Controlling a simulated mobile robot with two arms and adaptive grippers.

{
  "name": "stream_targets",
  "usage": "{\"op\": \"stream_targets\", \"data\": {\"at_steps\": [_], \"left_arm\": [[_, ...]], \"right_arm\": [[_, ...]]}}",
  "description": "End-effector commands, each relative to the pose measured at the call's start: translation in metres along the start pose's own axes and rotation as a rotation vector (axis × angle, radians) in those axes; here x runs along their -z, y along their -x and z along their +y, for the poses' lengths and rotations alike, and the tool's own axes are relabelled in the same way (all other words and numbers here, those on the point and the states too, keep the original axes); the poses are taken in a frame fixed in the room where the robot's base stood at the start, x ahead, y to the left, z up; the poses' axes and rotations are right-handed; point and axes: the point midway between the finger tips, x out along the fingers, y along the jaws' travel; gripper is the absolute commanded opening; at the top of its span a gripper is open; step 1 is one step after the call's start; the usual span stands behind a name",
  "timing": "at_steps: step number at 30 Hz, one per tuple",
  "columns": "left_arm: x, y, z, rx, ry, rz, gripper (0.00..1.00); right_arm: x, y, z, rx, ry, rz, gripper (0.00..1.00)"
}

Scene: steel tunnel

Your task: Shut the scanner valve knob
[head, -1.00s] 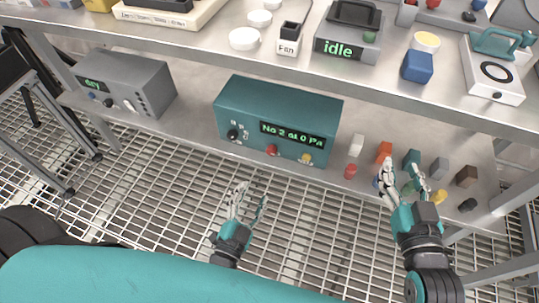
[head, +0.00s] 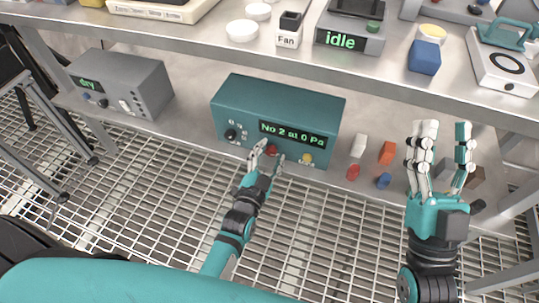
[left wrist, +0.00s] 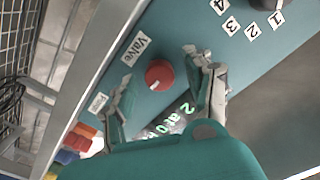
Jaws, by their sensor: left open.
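The scanner is a teal box (head: 285,103) on the lower shelf with a green display reading "No 2 at 0 Pa". Its red valve knob (head: 272,149) is low on the front, partly hidden by my left gripper (head: 268,152). In the left wrist view, the red knob (left wrist: 159,75) has a white mark and sits beside a "Valve" label (left wrist: 136,48). My left gripper (left wrist: 165,88) is open, with a finger on either side of the knob; I cannot tell if they touch it. My right gripper (head: 443,135) is open and empty, in front of the shelf at right.
A grey "dry" box (head: 125,85) stands to the left. Small blocks, including an orange one (head: 386,152), lie to the right. The upper shelf edge (head: 250,55) overhangs the scanner.

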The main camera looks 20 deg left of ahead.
Motion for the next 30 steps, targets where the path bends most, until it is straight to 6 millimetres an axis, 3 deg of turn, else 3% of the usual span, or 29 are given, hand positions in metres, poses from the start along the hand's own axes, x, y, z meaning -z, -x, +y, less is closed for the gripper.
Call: {"op": "stream_targets", "data": {"at_steps": [5,17,23,30], "left_arm": [[0.0,0.0,0.0,0.0,0.0,0.0,0.52],[0.0,0.0,0.0,0.0,0.0,0.0,0.0],[0.001,0.0,0.0,-0.001,0.011,0.0,0.0],[0.003,0.0,-0.002,-0.001,0.099,0.0,0.0]], "right_arm": [[0.0,0.0,0.0,0.0,0.0,-0.001,0.4],[0.0,0.0,0.0,0.0,0.001,-0.002,0.4],[-0.002,-0.001,0.0,-0.001,0.001,-0.016,0.4],[-0.039,0.003,0.005,-0.01,0.01,-0.243,0.4]]}}
